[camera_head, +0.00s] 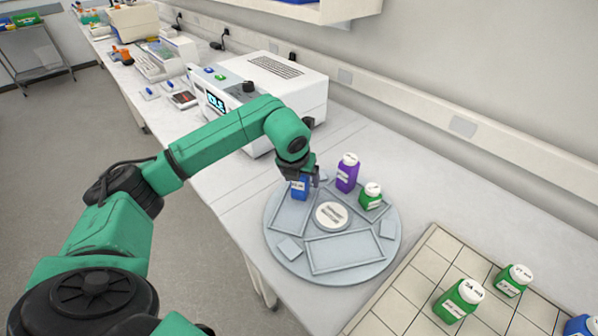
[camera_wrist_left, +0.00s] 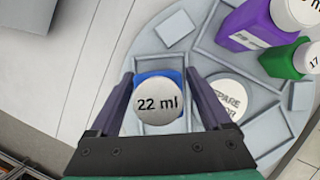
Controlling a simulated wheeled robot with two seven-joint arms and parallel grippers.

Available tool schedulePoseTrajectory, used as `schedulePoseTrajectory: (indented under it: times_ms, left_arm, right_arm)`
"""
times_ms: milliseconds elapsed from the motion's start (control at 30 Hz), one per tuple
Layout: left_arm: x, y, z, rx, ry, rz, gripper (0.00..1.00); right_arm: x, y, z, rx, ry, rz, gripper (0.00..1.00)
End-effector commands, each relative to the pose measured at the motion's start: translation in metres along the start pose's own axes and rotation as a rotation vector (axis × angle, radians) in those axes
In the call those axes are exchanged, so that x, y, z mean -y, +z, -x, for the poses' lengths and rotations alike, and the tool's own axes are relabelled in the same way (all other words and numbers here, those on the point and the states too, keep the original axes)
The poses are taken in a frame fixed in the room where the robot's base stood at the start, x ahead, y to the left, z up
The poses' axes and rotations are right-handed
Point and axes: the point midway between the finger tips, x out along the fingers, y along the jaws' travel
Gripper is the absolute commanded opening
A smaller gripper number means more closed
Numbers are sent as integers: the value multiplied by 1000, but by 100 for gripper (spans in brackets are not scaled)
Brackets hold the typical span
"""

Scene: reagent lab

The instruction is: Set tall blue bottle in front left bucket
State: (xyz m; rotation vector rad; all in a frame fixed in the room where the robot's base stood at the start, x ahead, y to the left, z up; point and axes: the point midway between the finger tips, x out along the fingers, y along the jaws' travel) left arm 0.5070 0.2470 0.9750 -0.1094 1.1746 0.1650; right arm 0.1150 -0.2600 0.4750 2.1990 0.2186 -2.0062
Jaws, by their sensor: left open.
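A blue bottle (camera_head: 299,188) with a white cap marked 22 ml stands at the far left of the round grey rotor plate (camera_head: 283,249), by its left bucket (camera_head: 288,222). Its cap fills the middle of the left wrist view (camera_wrist_left: 159,106). My left gripper (camera_head: 304,174) is over the bottle, with its open fingers (camera_wrist_left: 160,88) on either side of the cap and blue body. Whether the fingers touch it cannot be told. The front bucket (camera_head: 345,254) of the plate is empty. The gripper hides the bottle's top in the head view. My right gripper is out of view.
A purple bottle (camera_head: 347,172) and a short green bottle (camera_head: 371,196) stand close together at the plate's far right. A tiled tray (camera_head: 409,288) at right holds two green bottles; another blue bottle (camera_head: 581,326) shows at the frame's corner. A white instrument (camera_head: 290,82) stands behind.

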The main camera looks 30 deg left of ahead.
Motion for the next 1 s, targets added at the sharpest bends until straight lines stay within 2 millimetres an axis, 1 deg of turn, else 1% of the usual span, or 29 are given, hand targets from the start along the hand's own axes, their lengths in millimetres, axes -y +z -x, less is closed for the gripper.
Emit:
schedulePoseTrajectory:
  times_ms: [33, 233, 300, 400, 533, 900, 967, 1000]
  left_arm:
    - [0, 0, 8, 6, -1, 0, 82]
    - [0, 0, 64, 7, -2, 0, 82]
    - [0, -1, 80, 5, -1, -1, 82]
    - [0, 0, 95, 3, 0, 0, 82]
    - [0, -1, 101, 0, 0, -1, 82]
    - [0, 0, 101, 0, 0, 0, 82]
    - [0, 0, 103, 0, 0, 0, 82]
    - [0, 2, 107, 0, 0, 0, 82]
  right_arm:
    - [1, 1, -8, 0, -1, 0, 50]
    - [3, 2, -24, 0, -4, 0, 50]
    - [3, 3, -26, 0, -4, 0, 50]
    - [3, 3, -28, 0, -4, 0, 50]
    - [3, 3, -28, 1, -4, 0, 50]
    - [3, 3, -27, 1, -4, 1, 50]
    - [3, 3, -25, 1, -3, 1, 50]
    - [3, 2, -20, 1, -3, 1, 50]
